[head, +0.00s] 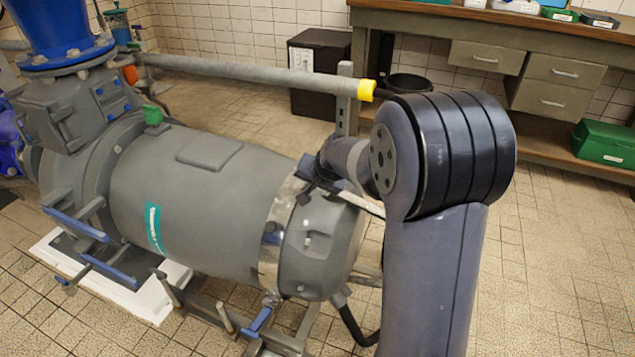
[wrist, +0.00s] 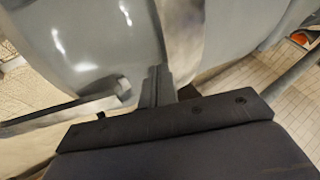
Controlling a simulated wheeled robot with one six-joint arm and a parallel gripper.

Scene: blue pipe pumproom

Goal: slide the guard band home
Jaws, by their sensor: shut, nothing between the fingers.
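The guard band (head: 272,232) is a shiny metal strip wrapped around the grey motor housing (head: 215,205), near its rounded right end. In the wrist view a reflective strip that looks like the band (wrist: 182,40) runs down the housing to just beyond the fingers. My gripper (wrist: 157,75) is shut and empty, its fingertips close against the housing beside the band. I cannot tell whether they touch it. In the head view my gripper (head: 308,180) is at the upper edge of the band, partly hidden by my arm, and the fingertips are not clear.
A grey horizontal pipe with a yellow end (head: 366,90) runs behind the motor, by an upright post (head: 344,100). A blue pipe flange (head: 66,55) stands at the left. A workbench (head: 500,30) and black cabinet (head: 318,72) stand behind. Tiled floor at the right is clear.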

